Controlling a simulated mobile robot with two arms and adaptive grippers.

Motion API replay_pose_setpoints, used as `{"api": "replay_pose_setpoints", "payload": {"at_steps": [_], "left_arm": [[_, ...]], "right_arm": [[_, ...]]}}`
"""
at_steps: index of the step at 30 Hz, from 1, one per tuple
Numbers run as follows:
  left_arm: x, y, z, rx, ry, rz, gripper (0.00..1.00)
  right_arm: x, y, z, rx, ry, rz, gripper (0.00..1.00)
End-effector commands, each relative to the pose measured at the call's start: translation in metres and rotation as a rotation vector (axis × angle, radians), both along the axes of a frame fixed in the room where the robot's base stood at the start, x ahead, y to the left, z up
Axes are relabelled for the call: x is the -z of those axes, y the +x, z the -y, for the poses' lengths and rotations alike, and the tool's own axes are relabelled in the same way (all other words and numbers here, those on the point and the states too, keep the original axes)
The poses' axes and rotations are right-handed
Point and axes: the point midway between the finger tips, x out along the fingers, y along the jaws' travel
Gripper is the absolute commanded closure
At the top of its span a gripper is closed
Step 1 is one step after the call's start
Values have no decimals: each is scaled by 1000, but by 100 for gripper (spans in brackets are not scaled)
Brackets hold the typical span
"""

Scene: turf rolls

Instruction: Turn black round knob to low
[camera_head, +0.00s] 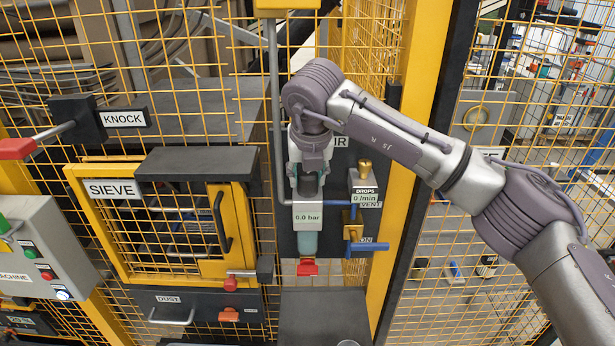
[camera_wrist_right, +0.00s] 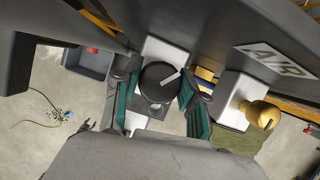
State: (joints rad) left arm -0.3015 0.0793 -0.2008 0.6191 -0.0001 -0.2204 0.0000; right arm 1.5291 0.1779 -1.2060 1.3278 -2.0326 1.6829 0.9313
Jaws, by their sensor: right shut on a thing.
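The black round knob (camera_wrist_right: 154,80) shows in the middle of the right wrist view, with a white pointer line on its face slanting to the upper right. My right gripper (camera_wrist_right: 157,92) has its two green-padded fingers on either side of the knob and is shut on it. In the head view my right gripper (camera_head: 307,172) reaches down at the panel, above the "0.0 bar" display (camera_head: 308,217), and covers the knob. No "low" mark can be read in either view. My left gripper is not in view.
A brass knob (camera_wrist_right: 259,113) beside the "AIR" sign (camera_wrist_right: 276,61) is close to the right finger. The yellow "SIEVE" door (camera_head: 112,189) stands to the left.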

Motion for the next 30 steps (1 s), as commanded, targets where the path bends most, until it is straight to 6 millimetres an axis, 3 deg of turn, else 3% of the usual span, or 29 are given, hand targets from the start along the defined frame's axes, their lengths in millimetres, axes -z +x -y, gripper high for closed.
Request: {"api": "replay_pose_setpoints", "payload": {"at_steps": [15,30], "left_arm": [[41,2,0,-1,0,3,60],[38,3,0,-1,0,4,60]], "right_arm": [[1,1,1,-415,2,5,93],[-4,1,0,-889,4,4,93]]}}
